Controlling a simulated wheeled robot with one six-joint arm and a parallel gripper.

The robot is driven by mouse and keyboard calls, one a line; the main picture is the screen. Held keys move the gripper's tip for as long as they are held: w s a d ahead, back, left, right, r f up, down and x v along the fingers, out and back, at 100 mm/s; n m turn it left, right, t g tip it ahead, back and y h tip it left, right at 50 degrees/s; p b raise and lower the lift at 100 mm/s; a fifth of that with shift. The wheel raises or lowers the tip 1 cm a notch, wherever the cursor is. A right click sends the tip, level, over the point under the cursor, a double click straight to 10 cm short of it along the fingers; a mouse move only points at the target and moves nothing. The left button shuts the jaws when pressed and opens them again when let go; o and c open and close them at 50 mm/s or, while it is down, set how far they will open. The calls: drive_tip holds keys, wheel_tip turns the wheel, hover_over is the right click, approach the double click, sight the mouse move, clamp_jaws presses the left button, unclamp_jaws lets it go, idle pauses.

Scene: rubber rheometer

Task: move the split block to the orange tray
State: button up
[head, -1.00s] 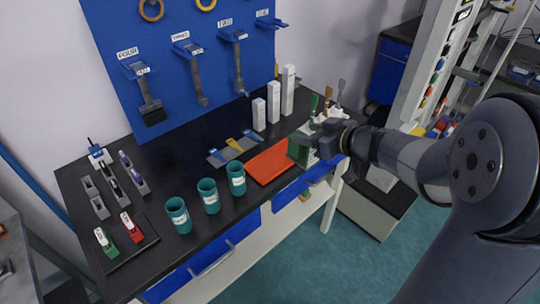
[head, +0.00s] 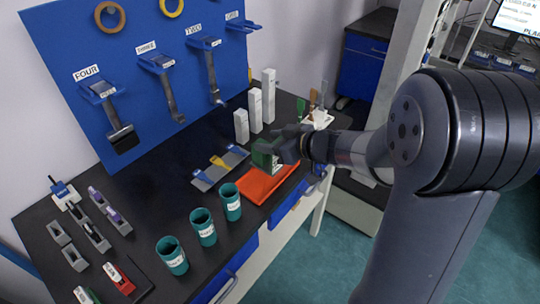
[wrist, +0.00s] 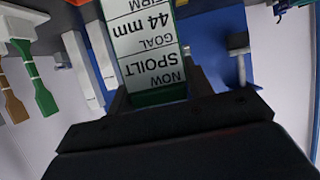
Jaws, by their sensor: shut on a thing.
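My gripper (head: 272,151) is shut on a green block (head: 262,156), which I take to be the split block. In the wrist view the block (wrist: 158,97) is between the fingers, its white label (wrist: 146,45) upside down and reading "NOW SPOILT", "GOAL 44 mm" and "FIRM". The orange tray (head: 259,187) lies on the black bench below my gripper. The block overlaps the tray's far part in the head view; I cannot tell if they touch. My gripper partly hides the block and tray. No split in the block can be made out.
Teal cups (head: 203,227) stand left of the tray. A low holder with blue and yellow pieces (head: 220,166) lies behind it, and white upright blocks (head: 255,110) stand farther back. A blue pegboard (head: 130,75) rises behind the bench. A white brush stand (head: 318,117) is at the right.

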drive_tip(key=shift+f+b, duration=0.45)
drive_tip(key=shift+f, duration=1.4)
drive_tip(key=shift+f, duration=0.15)
drive_tip(key=o, duration=1.3)
drive_tip(key=shift+r, duration=0.25)
drive_tip(key=p+v, duration=0.1)
drive_tip(key=v, duration=1.1)
drive_tip(key=shift+p, duration=0.3)
drive_tip(key=shift+f, duration=0.1)
